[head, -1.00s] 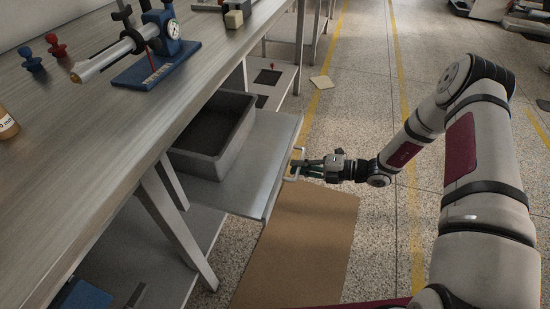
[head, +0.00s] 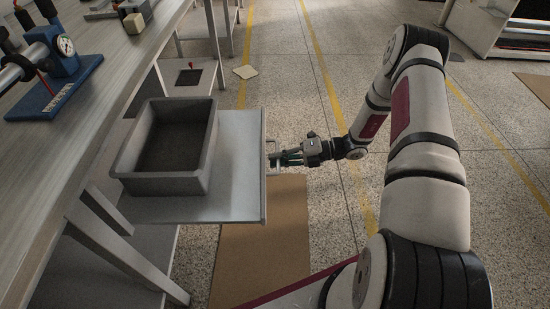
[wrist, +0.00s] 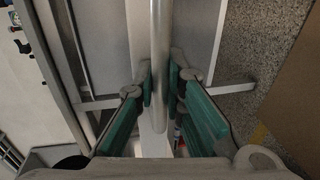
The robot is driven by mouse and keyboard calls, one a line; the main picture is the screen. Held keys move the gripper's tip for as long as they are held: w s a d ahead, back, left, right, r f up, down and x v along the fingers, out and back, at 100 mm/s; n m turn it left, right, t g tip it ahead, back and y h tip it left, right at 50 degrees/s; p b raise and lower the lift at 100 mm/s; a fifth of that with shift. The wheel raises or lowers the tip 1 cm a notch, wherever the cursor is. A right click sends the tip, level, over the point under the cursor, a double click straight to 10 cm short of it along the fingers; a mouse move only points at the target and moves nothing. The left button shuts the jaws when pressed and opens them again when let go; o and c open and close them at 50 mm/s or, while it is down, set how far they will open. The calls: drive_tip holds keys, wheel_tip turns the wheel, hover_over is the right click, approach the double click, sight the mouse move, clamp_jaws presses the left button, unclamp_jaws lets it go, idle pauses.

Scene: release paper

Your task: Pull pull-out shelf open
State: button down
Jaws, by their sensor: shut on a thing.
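The pull-out shelf (head: 240,165) sticks out from under the workbench, with a grey open bin (head: 205,170) standing on it. The shelf's handle (head: 270,150) is a small metal bar on its front edge. My gripper (head: 280,157) is at this handle, reaching in from the right. In the wrist view the handle bar (wrist: 160,60) runs between the green-padded fingers of my gripper (wrist: 162,95), which are closed around it. Part of the handle is hidden by the fingers in the head view.
The workbench top (head: 120,90) is at the left, carrying a blue-based device (head: 60,85). Bench legs (head: 130,255) stand below. A brown mat (head: 265,240) lies on the floor under the shelf front. The speckled floor (head: 300,75) at the back right is mostly clear.

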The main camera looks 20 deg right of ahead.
drive_tip(key=c, duration=1.7)
unclamp_jaws()
drive_tip(key=shift+o, duration=0.2)
drive_tip(key=shift+d, duration=0.1)
drive_tip(key=v, duration=1.2)
